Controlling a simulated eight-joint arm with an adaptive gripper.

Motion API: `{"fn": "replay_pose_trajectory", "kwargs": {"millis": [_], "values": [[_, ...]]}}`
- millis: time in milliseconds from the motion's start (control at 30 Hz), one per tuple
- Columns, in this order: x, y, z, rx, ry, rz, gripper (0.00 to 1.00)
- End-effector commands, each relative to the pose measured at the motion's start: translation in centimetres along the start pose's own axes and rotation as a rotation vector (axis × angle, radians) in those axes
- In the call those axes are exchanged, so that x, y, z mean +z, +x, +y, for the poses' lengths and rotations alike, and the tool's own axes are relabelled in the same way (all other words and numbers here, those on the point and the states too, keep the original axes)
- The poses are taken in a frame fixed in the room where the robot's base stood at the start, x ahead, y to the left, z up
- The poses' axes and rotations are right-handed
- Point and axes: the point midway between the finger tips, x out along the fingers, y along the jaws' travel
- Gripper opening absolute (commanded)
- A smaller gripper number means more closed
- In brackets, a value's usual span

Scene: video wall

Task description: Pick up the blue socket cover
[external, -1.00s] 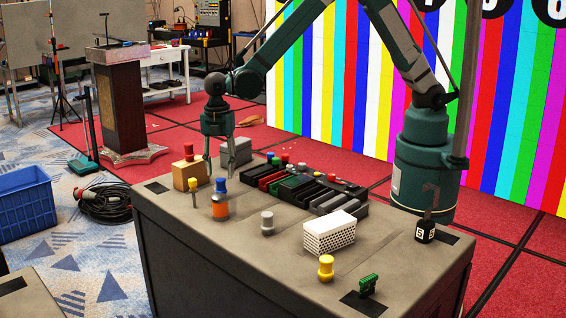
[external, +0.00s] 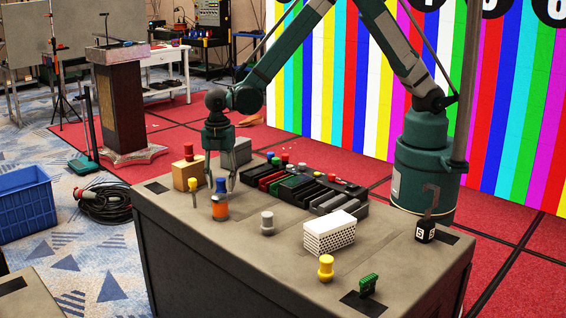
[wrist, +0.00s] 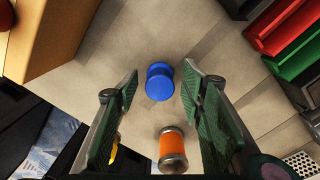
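The blue socket cover (wrist: 159,82) is a short round blue piece standing on the grey table in the wrist view. It lies ahead of my gripper (wrist: 154,88), between the lines of the two green-padded fingers, and nothing grips it. In the external view the blue cover (external: 220,185) shows just behind and above an orange cylinder (external: 220,208), between the finger tips of my gripper (external: 221,186). My gripper is open and pointing down. The exact gap between fingers and cover cannot be told.
The orange cylinder with metal ends (wrist: 172,148) stands close by. A wooden box (external: 187,173) with a red knob is to the left, near a yellow-topped piece (external: 193,186). Red and green trays (wrist: 290,30) are to the right. A white perforated block (external: 329,233) stands further right.

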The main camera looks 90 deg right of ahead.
Motion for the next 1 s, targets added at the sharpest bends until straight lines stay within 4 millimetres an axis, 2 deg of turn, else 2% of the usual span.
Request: {"fn": "replay_pose_trajectory", "kwargs": {"millis": [533,733,1000], "values": [[-0.01,0.05,0.02,0.0,0.0,0.0,0.39],[-0.01,0.05,0.02,0.0,0.0,0.0,0.14],[-0.01,0.04,0.02,0.0,0.0,0.0,0.14]]}}
